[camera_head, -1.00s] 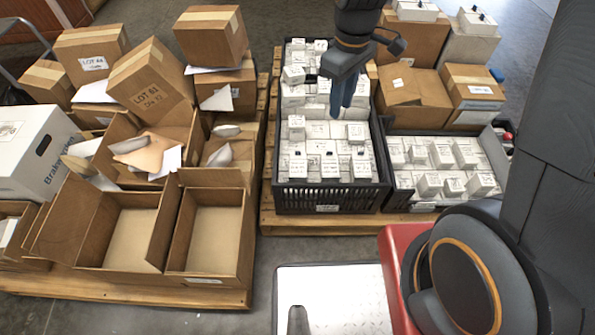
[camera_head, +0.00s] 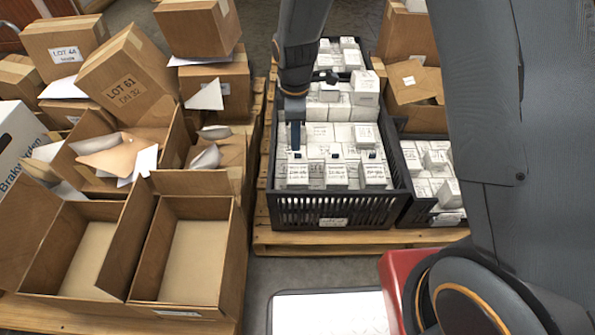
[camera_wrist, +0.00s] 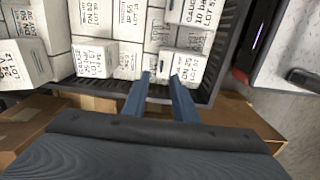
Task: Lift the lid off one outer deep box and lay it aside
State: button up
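Three taller white boxes stand in a row at the near end of the black crate (camera_head: 338,211), each with a dark tab on top: a left one (camera_head: 298,175), a middle one (camera_head: 336,175) and a right one (camera_head: 373,171). My gripper (camera_head: 295,146) points down at the left one, its fingers just above or behind that box's top. In the wrist view my gripper (camera_wrist: 160,78) shows two blue fingers with a gap and nothing held between them. A white box with a dark tab (camera_wrist: 186,66) is close by the right fingertip; contact cannot be told.
Many lower white boxes (camera_head: 330,133) fill the crate behind the row. A second dark crate (camera_head: 432,216) of white boxes stands to the right. Open, empty cardboard boxes (camera_head: 190,260) stand on the left pallet. A pale flat surface (camera_head: 330,312) in front is bare.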

aim_at(298, 154)
jog(key=f+b, duration=0.1)
jog(key=f, duration=0.2)
jog(key=f+b, duration=0.1)
jog(key=f, duration=0.1)
jog(key=shift+s+d+f+b, duration=0.1)
jog(key=shift+d+f+b, duration=0.2)
jog(key=shift+f, duration=0.05)
jog(key=shift+c, duration=0.5)
grip_shut()
